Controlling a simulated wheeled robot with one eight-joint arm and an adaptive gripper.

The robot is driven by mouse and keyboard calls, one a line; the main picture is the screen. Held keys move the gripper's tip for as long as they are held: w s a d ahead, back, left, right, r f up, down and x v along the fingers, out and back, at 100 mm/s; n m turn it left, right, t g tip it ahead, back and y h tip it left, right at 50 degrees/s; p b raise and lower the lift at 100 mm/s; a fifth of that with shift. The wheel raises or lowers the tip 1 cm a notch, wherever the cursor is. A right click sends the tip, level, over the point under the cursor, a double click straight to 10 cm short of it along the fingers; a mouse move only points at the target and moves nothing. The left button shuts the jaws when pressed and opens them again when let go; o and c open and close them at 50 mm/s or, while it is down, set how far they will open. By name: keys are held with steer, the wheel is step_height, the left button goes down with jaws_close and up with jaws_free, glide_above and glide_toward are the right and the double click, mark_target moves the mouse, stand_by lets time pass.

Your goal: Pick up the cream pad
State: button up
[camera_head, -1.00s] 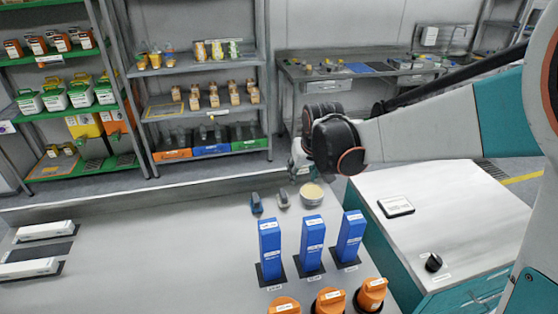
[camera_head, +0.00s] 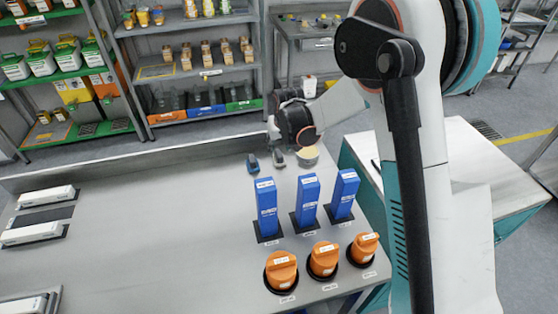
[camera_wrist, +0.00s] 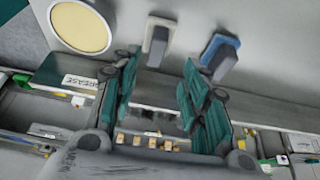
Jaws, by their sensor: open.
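The cream pad (camera_wrist: 158,42), a small pale block with a dark grey top, stands on the grey bench in the wrist view, between a round tub and a blue pad. In the head view the cream pad (camera_head: 278,159) is small and close under my gripper (camera_head: 273,131). In the wrist view my gripper (camera_wrist: 160,65) is open, its two teal-padded fingers apart with nothing between them. The cream pad appears just beyond the fingertips, roughly in line with the gap. I cannot tell whether they touch.
The blue pad (camera_wrist: 221,52) and the tub with a cream-coloured top (camera_wrist: 80,26) flank the cream pad closely. Blue upright boxes (camera_head: 308,200) and orange knobbed pieces (camera_head: 323,259) stand nearer on the bench. The bench's middle left (camera_head: 150,210) is clear.

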mark_target(279, 153)
steer(key=shift+d+b+x, duration=0.15)
steer(key=shift+b+x, duration=0.35)
steer(key=shift+x, duration=1.15)
steer(key=shift+d+b+x, duration=0.15)
steer(key=shift+b+x, duration=0.35)
steer(key=shift+x, duration=1.15)
steer(key=shift+s, duration=0.25)
steer(key=shift+c, duration=0.6)
steer(key=c, duration=0.6)
